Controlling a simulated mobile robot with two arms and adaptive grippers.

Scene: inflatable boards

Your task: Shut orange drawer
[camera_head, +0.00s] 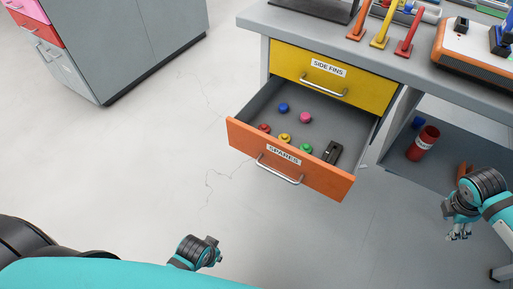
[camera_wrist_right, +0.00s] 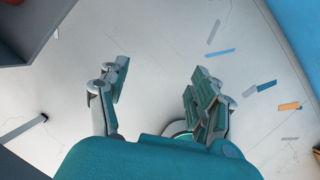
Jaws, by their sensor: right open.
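The orange drawer (camera_head: 325,179) labelled SPARES is pulled well out below the yellow drawer in the head view. Its front has a metal bar handle (camera_head: 280,170). Inside lie several small coloured caps and a dark block (camera_head: 332,153). My right gripper (camera_head: 458,234) is to the right of the drawer, apart from it, below the open shelf. In the right wrist view my right gripper (camera_wrist_right: 158,92) has its fingers spread with nothing between them, above the floor.
The yellow drawer (camera_head: 375,91) labelled SIDE FINS is shut. A grey cabinet (camera_head: 135,45) stands at the upper left. The floor before the orange drawer is clear.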

